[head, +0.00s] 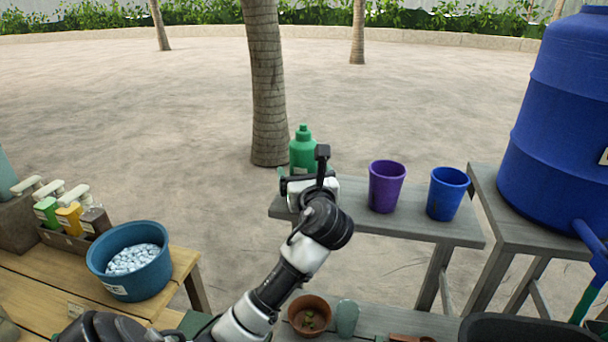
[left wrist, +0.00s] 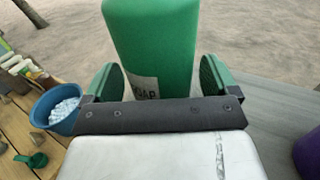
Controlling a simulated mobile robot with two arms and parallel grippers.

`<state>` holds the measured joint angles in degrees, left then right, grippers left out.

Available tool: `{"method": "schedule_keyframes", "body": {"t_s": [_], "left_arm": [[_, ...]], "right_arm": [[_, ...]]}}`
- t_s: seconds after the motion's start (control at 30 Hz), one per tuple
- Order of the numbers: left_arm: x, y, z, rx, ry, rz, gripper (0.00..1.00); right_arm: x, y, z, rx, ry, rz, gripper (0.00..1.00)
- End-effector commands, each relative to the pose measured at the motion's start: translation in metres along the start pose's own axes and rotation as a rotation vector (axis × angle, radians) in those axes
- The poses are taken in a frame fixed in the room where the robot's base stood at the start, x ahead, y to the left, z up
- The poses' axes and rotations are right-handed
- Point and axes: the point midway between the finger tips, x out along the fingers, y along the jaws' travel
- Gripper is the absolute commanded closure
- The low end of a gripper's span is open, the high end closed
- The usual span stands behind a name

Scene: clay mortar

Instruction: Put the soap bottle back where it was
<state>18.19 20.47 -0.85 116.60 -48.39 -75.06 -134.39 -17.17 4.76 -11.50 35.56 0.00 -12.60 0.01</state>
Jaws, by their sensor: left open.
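The green soap bottle (head: 303,152) stands upright at the left end of the grey wooden bench (head: 425,229), its lower part hidden behind my left gripper (head: 305,180). In the left wrist view the bottle (left wrist: 152,45) fills the space between the two green fingers of my left gripper (left wrist: 160,80). The fingers are open, one on each side of the bottle, and a gap shows beside the right finger. My right gripper is not in view.
A purple cup (head: 386,187) and a blue cup (head: 447,193) stand right of the bottle. A large blue barrel (head: 558,130) is at the far right. A blue tub of pale pebbles (head: 128,265) sits on the left table. A brown pot (head: 310,315) is below.

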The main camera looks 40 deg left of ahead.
Motion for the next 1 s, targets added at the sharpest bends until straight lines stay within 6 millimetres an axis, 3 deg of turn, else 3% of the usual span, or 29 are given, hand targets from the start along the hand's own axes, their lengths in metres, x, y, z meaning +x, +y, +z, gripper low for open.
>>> {"method": "schedule_keyframes", "body": {"t_s": [0.23,0.7,1.0], "left_arm": [[-0.010,-0.001,0.001,0.000,0.000,-0.002,0.12],[-0.102,-0.001,0.001,-0.002,0.001,-0.003,0.12],[-0.120,0.000,0.002,-0.001,0.000,-0.001,0.12]], "right_arm": [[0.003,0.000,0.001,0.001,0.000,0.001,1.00],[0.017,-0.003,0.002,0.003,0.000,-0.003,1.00],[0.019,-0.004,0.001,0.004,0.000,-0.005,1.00]]}}
